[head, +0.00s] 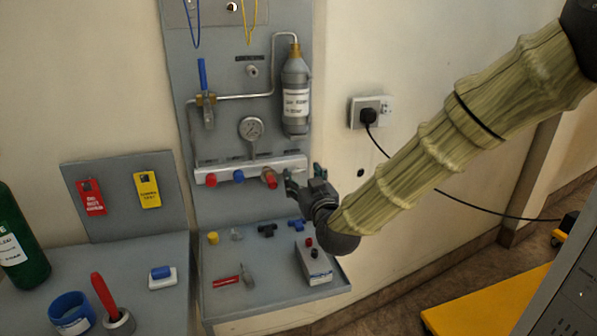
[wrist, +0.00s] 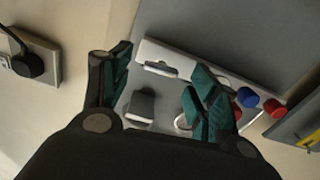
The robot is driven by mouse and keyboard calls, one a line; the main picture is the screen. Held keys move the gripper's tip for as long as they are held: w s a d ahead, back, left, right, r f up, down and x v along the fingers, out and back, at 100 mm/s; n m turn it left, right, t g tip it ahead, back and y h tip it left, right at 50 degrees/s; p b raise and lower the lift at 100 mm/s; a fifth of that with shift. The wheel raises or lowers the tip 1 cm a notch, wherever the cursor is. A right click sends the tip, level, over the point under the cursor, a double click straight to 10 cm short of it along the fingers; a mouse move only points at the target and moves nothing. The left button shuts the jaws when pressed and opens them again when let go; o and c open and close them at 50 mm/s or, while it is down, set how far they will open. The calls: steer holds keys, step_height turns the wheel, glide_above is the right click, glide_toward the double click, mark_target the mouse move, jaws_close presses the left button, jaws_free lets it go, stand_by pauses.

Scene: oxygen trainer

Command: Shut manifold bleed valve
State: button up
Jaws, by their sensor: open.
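My gripper (head: 303,180) is open and empty, just right of the manifold's right end. In the wrist view, my gripper (wrist: 158,88) has its fingers spread before the manifold bar (wrist: 205,75). A blue knob (wrist: 249,97) and red knob (wrist: 274,108) show beyond the right finger, which hides part of another red piece.
Above the manifold are a gauge (head: 251,129), a grey bottle (head: 296,95) and a blue-handled valve (head: 204,88). Below, a shelf (head: 225,306) holds small fittings and a grey box (head: 314,262). A plugged socket (head: 368,112) is on the wall to the right.

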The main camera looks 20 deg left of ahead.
mark_target(300, 172)
steer(key=shift+x, duration=1.85)
steer(key=c, duration=1)
steer(key=shift+c, duration=0.2)
